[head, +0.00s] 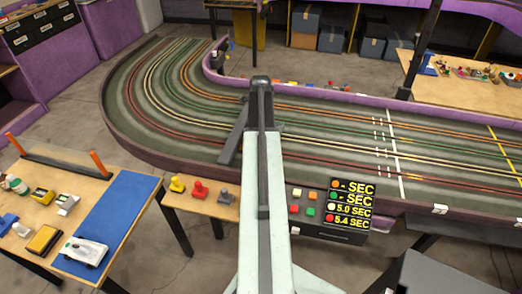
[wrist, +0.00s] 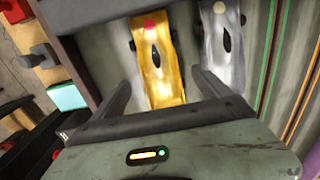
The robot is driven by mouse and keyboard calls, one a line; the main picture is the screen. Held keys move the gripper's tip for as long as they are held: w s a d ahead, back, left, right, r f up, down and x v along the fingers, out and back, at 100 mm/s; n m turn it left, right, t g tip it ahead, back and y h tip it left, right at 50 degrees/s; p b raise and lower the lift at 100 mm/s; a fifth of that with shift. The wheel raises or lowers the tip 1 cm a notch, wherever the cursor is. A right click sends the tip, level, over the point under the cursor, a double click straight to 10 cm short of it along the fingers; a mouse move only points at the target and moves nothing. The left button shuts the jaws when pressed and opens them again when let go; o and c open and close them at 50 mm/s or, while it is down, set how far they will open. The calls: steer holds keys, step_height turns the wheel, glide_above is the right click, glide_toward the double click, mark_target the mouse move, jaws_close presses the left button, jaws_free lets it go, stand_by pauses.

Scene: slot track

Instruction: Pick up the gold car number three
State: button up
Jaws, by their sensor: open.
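A gold car (wrist: 157,65) with a red spot at its far end lies on the track in the wrist view. I cannot read a number on it. My gripper (wrist: 162,80) is open, with one dark finger on each side of the gold car's near part. I cannot tell whether the fingers touch it or are still above it. A silver-grey car (wrist: 222,48) lies close to its right, just beyond the right finger. In the head view my own arm covers the middle of the track, and the gold car cannot be made out.
The slot track (head: 330,125) has a raised purple border. A timing board (head: 345,205) and coloured buttons stand at its near edge. Yellow, red and grey knobs sit on a small shelf (head: 215,207). A workbench with a blue mat (head: 130,205) and a white car (head: 85,250) is at left.

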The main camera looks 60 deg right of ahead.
step_height(320, 180, down, 5)
steer(key=b, duration=0.4)
steer(key=shift+f, duration=0.1)
steer(key=shift+r, duration=0.2)
steer(key=c, duration=1.6)
steer(key=shift+c, duration=0.2)
steer(key=shift+r, duration=0.15)
steer(key=shift+r+p, duration=0.3)
steer(key=shift+p, duration=0.1)
step_height(320, 180, up, 3)
steer(key=p, duration=0.3)
steer(key=shift+r, duration=0.1)
steer(key=s+a, duration=0.2)
steer(key=s, duration=0.2)
steer(key=s+a, duration=0.2)
steer(key=s, duration=0.3)
steer(key=s+a+r+p, duration=0.1)
steer(key=s+a, duration=0.1)
steer(key=s, duration=0.3)
steer(key=shift+s+a, duration=0.25)
steer(key=shift+a, duration=0.1)
